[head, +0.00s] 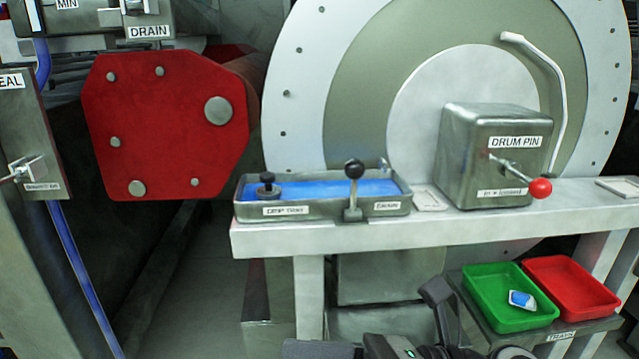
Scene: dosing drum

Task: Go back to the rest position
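Dark parts of a gripper, which seems to be my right gripper (436,300), show at the bottom edge, left of the green tray. The frame cuts it off, so I cannot tell whether its fingers are open or shut. I see nothing held in it. My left gripper is not in view. The big drum (360,90) stands behind a pale bench (480,229). On the bench are a metal basin (330,210) with blue inside and a black-knobbed lever (354,170), and a box labelled DRUM PIN (467,165) with a red-knobbed handle (540,188).
A green tray (482,285) holding a small blue-and-white item (522,299) and a red tray (572,288) stand on a low shelf at lower right. A red flanged plate (165,130) is at left under the DRAIN label (149,31). Floor shows at lower left centre.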

